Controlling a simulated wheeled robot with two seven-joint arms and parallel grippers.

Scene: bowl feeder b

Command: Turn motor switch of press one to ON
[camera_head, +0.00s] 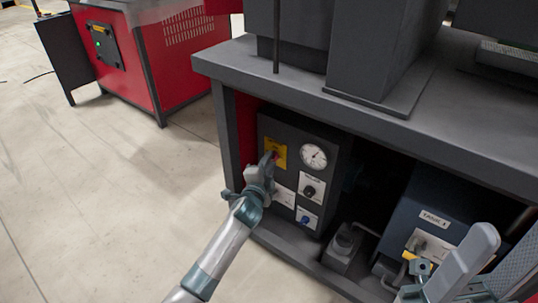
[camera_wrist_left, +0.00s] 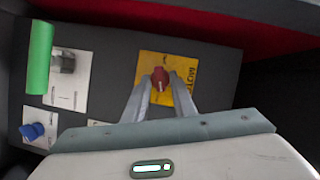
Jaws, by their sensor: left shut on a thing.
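The motor switch is a red knob (camera_wrist_left: 160,78) on a yellow plate (camera_wrist_left: 181,92) with partly hidden lettering. In the head view the yellow plate (camera_head: 281,152) is at the upper left of the dark control panel (camera_head: 285,128) under the press table. My left gripper (camera_head: 272,160) reaches it from the lower left and hides most of the knob. In the left wrist view its two fingers (camera_wrist_left: 160,92) are shut on the red knob, one on each side. A small white mark shows on the knob. My right gripper is at the lower right of the head view; its fingers are not clear.
The panel also has a round gauge (camera_head: 313,156), a black knob (camera_head: 309,191) and a blue knob (camera_head: 305,220). A dark tank box (camera_head: 436,199) stands to the right. The table edge (camera_head: 300,98) overhangs the panel. Floor at left is clear.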

